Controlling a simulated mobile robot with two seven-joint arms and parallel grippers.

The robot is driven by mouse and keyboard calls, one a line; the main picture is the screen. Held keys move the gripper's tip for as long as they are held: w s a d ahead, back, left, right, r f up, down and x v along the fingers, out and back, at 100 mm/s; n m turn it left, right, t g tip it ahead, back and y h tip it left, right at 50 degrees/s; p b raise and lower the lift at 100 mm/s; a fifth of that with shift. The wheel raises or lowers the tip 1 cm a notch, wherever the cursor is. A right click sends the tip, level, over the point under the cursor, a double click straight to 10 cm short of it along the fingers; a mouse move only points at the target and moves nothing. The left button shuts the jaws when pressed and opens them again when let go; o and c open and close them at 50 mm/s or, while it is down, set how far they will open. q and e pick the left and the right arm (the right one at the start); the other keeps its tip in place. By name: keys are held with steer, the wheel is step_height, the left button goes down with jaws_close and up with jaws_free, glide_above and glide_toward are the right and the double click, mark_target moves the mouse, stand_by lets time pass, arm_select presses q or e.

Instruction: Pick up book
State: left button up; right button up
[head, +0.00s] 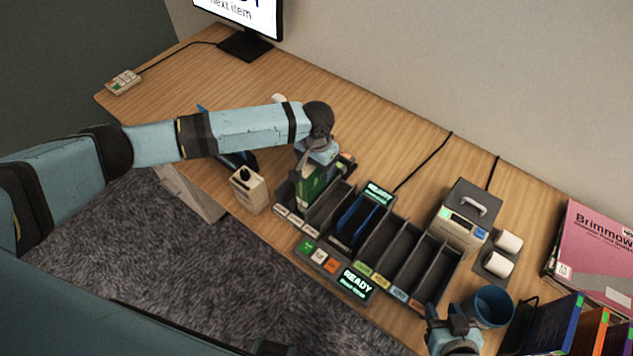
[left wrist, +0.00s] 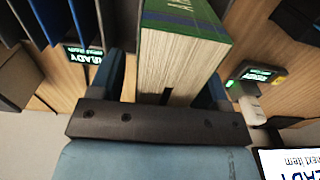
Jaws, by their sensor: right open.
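A green book (head: 312,186) with pale page edges stands upright at the left end of the sorter. It fills the middle of the left wrist view (left wrist: 185,55). My left gripper (head: 314,160) reaches over it from above. The fingertips are hidden, and I cannot tell whether the book is lifted. My right gripper (head: 455,330) is open and empty at the bottom right, beside a blue cup (head: 490,306).
The sorter (head: 405,252) has several dark slots, with lit READY displays (head: 357,284). A grey box with a handle (head: 464,218) and white rollers (head: 503,252) stand right of it. A pink book (head: 590,250) and upright books (head: 560,325) are at far right.

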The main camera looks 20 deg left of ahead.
arm_select(q)
steer(key=c, duration=1.1)
jaws_close()
steer(key=shift+r, duration=0.1)
